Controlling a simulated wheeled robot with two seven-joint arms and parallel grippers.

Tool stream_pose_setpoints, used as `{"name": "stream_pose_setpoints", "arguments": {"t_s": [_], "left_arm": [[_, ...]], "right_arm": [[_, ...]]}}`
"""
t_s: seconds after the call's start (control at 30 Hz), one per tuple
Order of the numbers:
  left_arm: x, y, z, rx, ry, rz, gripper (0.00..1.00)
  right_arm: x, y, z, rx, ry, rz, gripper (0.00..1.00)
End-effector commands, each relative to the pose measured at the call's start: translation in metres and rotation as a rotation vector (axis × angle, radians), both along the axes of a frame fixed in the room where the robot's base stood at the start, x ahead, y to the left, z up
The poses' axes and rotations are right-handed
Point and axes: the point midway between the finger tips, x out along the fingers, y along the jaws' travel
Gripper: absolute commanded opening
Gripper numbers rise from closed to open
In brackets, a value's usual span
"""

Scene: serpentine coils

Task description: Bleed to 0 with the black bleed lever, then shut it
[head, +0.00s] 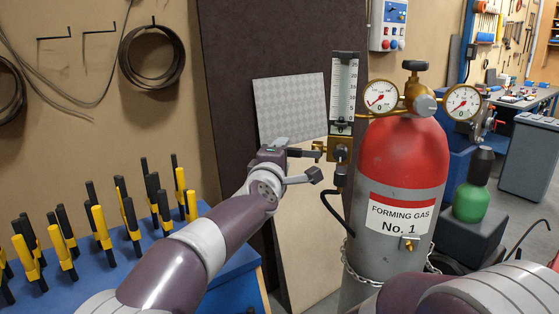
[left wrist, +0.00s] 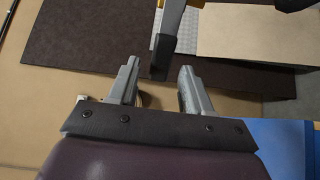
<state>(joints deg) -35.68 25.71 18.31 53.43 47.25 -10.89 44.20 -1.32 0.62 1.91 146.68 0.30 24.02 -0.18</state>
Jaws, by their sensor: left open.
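The black bleed lever (head: 304,154) sticks out to the left from the brass valve block (head: 338,149) under a clear scaled flow tube (head: 343,88). My left gripper (head: 298,161) is at the lever's end, partly hiding it. In the left wrist view the left gripper (left wrist: 159,82) is open, with the lever (left wrist: 160,62) reaching between its fingertips and gaps visible on both sides. Two round gauges, left (head: 380,96) and right (head: 462,102), flank the regulator; their needles are too small to read surely. My right gripper is out of view.
A red-topped gas cylinder (head: 403,165) labelled Forming Gas No. 1 stands right of the valve, with a chain around it. A black hose (head: 330,205) runs below the valve. Several black-and-yellow clamps (head: 100,228) stand on the blue bench at left.

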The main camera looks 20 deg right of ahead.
Motion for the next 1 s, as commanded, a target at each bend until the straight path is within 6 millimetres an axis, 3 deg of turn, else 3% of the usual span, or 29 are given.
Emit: {"name": "stream_pose_setpoints", "arguments": {"t_s": [0.17, 0.3, 0.53, 0.7, 1.0], "left_arm": [[-0.022, 0.011, -0.006, -0.001, -0.002, -0.002, 0.49], [-0.055, 0.028, -0.005, -0.001, -0.003, -0.002, 0.49], [-0.097, 0.05, -0.002, -0.002, 0.0, -0.002, 0.49], [-0.109, 0.056, -0.001, -0.001, 0.0, -0.001, 0.49], [-0.11, 0.057, -0.001, 0.004, -0.002, -0.001, 0.49]], "right_arm": [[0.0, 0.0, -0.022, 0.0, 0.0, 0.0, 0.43], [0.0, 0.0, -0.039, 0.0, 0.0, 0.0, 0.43], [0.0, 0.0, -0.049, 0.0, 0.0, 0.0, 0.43], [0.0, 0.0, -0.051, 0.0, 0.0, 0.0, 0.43], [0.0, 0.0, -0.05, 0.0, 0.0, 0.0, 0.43]]}}
